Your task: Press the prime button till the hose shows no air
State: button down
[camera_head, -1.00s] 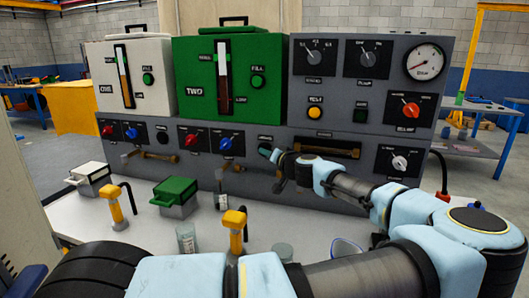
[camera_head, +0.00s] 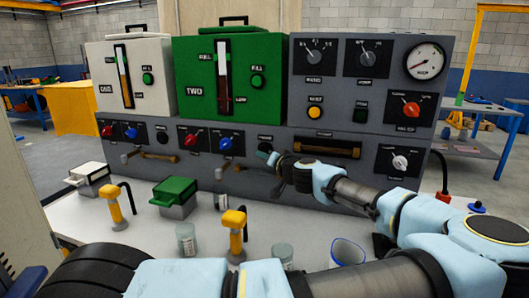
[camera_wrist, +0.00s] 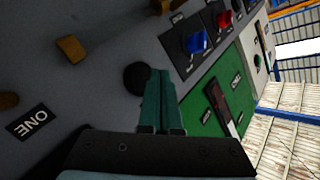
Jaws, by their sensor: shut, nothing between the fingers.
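A grey panel (camera_head: 365,92) stands at the back of the bench. A round black button (camera_wrist: 136,78) shows in the wrist view, right beside the tips of my gripper (camera_wrist: 160,74); I cannot tell whether they touch. My gripper is shut and empty, its slim green fingers together. In the head view my gripper (camera_head: 269,152) is at the lower panel, right of the second blue knob (camera_head: 225,144), and hides most of that button. Another black button (camera_head: 162,137) sits further left. A brass-coloured bar or tube (camera_head: 158,155) runs below it. Air in a hose cannot be made out.
The white tank (camera_head: 103,77) and green tank (camera_head: 266,105) rise above the lower panel. Yellow-topped posts (camera_head: 235,218), a green box (camera_head: 175,190), a white box (camera_head: 88,172) and clear cups (camera_head: 186,236) stand on the bench in front.

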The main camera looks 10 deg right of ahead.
jog(key=shift+s+a, duration=0.5)
jog(key=shift+s, duration=0.35)
jog(key=shift+s+a, duration=0.45)
jog(key=shift+s, duration=0.4)
dwell(1.9)
